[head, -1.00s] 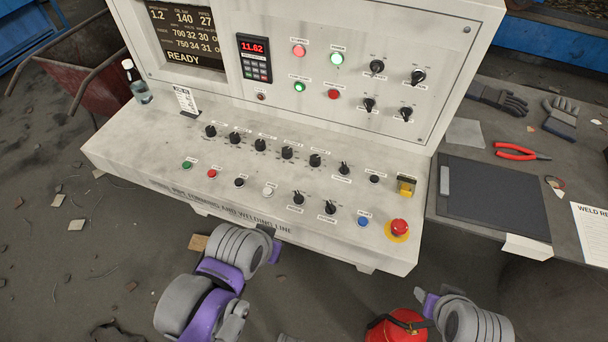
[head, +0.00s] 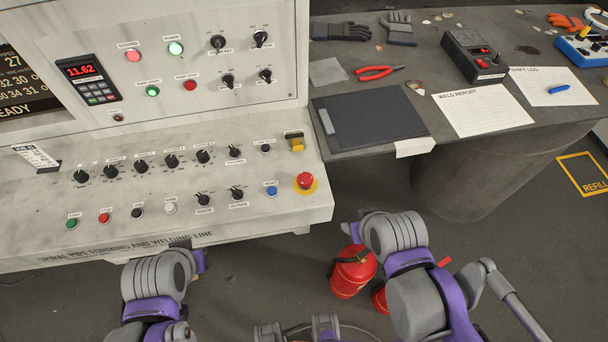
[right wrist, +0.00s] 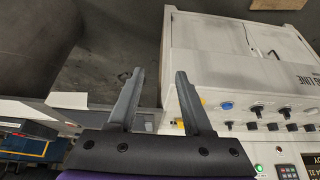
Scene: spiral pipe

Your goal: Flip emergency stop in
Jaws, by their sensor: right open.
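The emergency stop (head: 305,181) is a red mushroom button on a yellow ring. It sits at the right front corner of the sloped console (head: 250,212). My right gripper (head: 350,228) is below and right of it in the head view, apart from the button. In the right wrist view its two grey fingers (right wrist: 160,75) are spread with nothing between them. I cannot make out the emergency stop there; a finger may hide it. The blue button (right wrist: 227,105) shows right of the fingers. My left gripper (head: 198,261) is low before the console front; its fingers cannot be made out.
Black knobs (head: 203,199) and a yellow switch (head: 296,143) lie near the stop. A table (head: 460,151) with a clipboard (head: 370,116), red pliers (head: 378,72) and papers stands right of the console. Red fire extinguishers (head: 352,272) stand on the floor beneath my right arm.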

